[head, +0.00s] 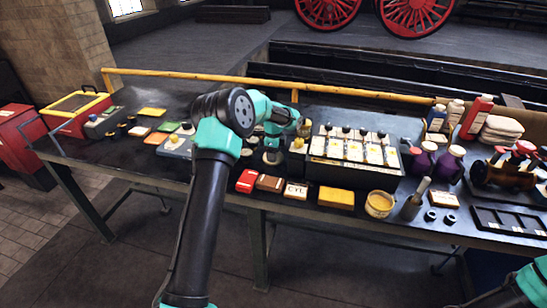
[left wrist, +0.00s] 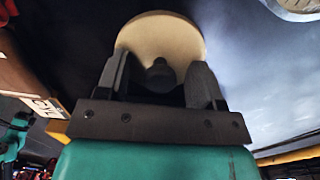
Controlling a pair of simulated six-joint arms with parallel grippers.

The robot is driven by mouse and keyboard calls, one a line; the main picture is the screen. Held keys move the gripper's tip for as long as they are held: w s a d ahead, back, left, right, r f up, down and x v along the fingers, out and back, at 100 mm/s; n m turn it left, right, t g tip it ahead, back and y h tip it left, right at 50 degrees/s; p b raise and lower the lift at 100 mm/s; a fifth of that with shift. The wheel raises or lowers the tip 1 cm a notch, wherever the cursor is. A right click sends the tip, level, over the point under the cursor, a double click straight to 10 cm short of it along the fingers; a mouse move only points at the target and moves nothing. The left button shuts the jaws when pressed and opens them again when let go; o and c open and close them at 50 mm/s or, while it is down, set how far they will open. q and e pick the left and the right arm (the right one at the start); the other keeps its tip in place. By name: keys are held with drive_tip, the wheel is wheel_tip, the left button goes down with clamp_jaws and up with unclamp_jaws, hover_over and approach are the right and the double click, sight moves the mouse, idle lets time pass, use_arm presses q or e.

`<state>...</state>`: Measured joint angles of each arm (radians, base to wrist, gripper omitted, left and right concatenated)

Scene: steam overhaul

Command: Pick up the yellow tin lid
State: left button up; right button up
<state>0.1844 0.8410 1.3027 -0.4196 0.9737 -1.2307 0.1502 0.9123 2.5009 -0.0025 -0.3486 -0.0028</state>
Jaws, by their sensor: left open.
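A round pale-yellow lid (left wrist: 160,35) with a dark knob lies just beyond my left gripper in the left wrist view. My left gripper (left wrist: 158,82) is open, with one finger on each side of the knob (left wrist: 160,72); I cannot tell whether they touch it. In the head view my left gripper (head: 271,157) points down at the bench behind the row of small boxes, and the lid is mostly hidden there by the gripper. My right gripper is out of view; only teal arm parts show at lower right.
A dark case with pale cards (head: 352,150) stands just right of my left gripper. Red, brown, CYL-marked (head: 296,190) and yellow boxes line the front edge. Purple bottles (head: 424,160) and a brass valve assembly (head: 502,176) are further right. A yellow rail runs behind.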

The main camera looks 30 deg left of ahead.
use_arm(q)
drive_tip(key=shift+c, duration=0.3)
drive_tip(key=c, duration=0.9)
drive_tip(key=shift+r, duration=0.1)
drive_tip(key=shift+c, duration=0.2)
drive_tip(key=shift+r, duration=1.45)
drive_tip(key=shift+s+r, duration=0.1)
drive_tip(key=shift+r, duration=0.2)
drive_tip(key=s+d, duration=0.2)
drive_tip(key=s, duration=0.2)
drive_tip(key=s+d+r, duration=0.1)
drive_tip(key=s+d, duration=0.2)
drive_tip(key=s, duration=0.2)
drive_tip(key=s+d, duration=0.3)
drive_tip(key=s, duration=0.1)
drive_tip(key=shift+s+d+r, duration=0.15)
drive_tip(key=shift+s+d, duration=0.05)
drive_tip(key=shift+s, duration=0.05)
drive_tip(key=shift+r, duration=0.1)
